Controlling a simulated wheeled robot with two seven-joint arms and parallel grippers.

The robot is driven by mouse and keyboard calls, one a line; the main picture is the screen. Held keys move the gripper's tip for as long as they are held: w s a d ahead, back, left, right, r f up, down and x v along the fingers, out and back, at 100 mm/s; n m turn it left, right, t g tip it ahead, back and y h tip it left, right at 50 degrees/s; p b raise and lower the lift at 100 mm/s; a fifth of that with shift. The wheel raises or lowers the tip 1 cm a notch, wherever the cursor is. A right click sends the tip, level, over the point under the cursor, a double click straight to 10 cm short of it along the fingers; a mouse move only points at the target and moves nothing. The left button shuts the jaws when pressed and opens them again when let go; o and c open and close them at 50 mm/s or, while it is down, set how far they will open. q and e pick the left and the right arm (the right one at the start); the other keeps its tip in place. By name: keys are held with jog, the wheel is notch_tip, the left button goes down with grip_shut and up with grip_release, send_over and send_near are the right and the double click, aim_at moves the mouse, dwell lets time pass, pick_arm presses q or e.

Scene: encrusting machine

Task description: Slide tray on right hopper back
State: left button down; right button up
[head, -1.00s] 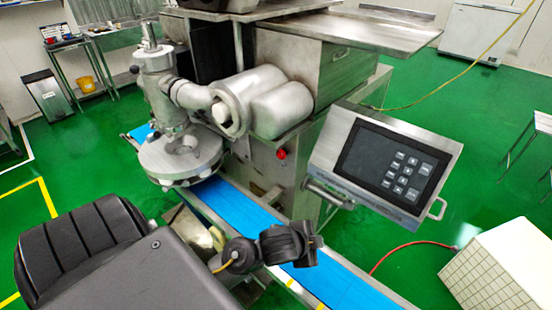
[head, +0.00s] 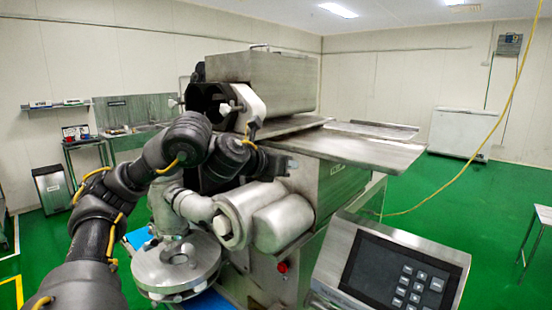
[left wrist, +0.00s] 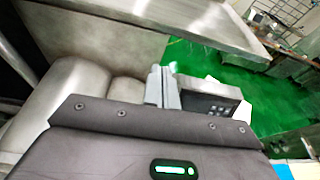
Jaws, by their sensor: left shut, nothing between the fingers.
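The flat metal tray (head: 372,151) sticks out to the right from the top of the encrusting machine, below the boxy metal hopper (head: 265,82). In the left wrist view a metal plate edge that looks like this tray (left wrist: 215,22) crosses the top. My left gripper (head: 291,165) is shut and empty, at the machine's near side, close to the tray's left near corner. In the left wrist view its fingertips (left wrist: 163,76) are together, below the plate edge in the picture. I cannot tell whether they touch the tray. My right gripper is out of view.
A second metal plate (head: 372,129) lies behind the tray. Metal cylinders (head: 284,214) and a round metal head (head: 176,268) sit below my left arm. The control panel (head: 395,275) stands at the lower right. Green floor (head: 490,230) is open to the right.

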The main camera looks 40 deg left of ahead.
aim_at(320, 149)
pick_arm(q)
jog(key=shift+y, duration=0.4)
jog(key=shift+w+a+r+b, duration=0.1)
jog(key=shift+w+a+r, duration=0.15)
jog(key=shift+w+a, duration=0.3)
jog(key=shift+w+a+r+b, duration=0.1)
jog(key=shift+w+a+r, duration=0.25)
jog(key=shift+w, duration=0.35)
jog(key=shift+w+a+r+b, duration=0.1)
jog(key=shift+w+a+r, duration=0.1)
jog(key=shift+w+a, duration=0.4)
jog(key=shift+d, duration=0.1)
jog(key=shift+w, duration=5.3)
jog(key=shift+w+r+p, duration=0.1)
jog(key=shift+w+p, duration=0.9)
jog(key=shift+w, duration=1.65)
jog(key=shift+a, duration=0.2)
